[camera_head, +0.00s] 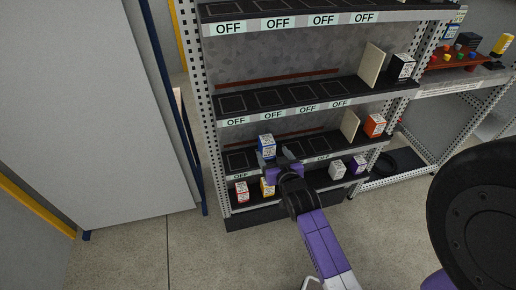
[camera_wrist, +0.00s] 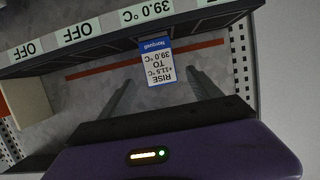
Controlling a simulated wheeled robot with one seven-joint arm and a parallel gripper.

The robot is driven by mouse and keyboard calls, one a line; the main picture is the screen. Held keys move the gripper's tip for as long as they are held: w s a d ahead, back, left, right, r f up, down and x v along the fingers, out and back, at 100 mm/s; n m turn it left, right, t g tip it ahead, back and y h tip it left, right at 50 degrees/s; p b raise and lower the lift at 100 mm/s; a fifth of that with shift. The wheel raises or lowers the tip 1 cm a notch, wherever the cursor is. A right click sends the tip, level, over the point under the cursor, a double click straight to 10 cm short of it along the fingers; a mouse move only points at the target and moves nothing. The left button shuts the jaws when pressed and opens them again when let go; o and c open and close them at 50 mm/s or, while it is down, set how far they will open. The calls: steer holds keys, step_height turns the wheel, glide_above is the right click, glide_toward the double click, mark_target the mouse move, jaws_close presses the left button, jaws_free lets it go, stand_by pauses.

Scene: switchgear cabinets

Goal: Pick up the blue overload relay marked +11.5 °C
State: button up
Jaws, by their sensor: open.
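The blue overload relay (camera_head: 266,146) stands on the lower middle shelf, near its left part. In the wrist view the relay (camera_wrist: 158,65) appears upside down, and its white label reads "RISE +11.5 °C TO 39.0 °C". My gripper (camera_head: 277,157) is just in front of that shelf, beside and slightly right of the relay in the head view. In the wrist view the open fingers of my gripper (camera_wrist: 162,82) point toward the relay, which lies between their lines. I cannot tell whether the fingertips reach beside it. Nothing is held.
On the bottom shelf stand a red-and-white box (camera_head: 242,191), a yellow one (camera_head: 267,187), a white one (camera_head: 337,170) and a purple one (camera_head: 359,165). A beige panel (camera_head: 349,125) and an orange box (camera_head: 374,125) stand to the right. Shelf-edge displays (camera_wrist: 147,10) read "39.0 °C" and "OFF".

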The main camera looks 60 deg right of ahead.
mark_target(267, 144)
steer(key=x, duration=0.5)
steer(key=p+x, duration=0.1)
steer(key=x, duration=0.1)
steer(key=shift+w+d+r, duration=0.15)
steer(key=shift+w+r, duration=0.05)
steer(key=shift+w, duration=0.05)
jaws_close()
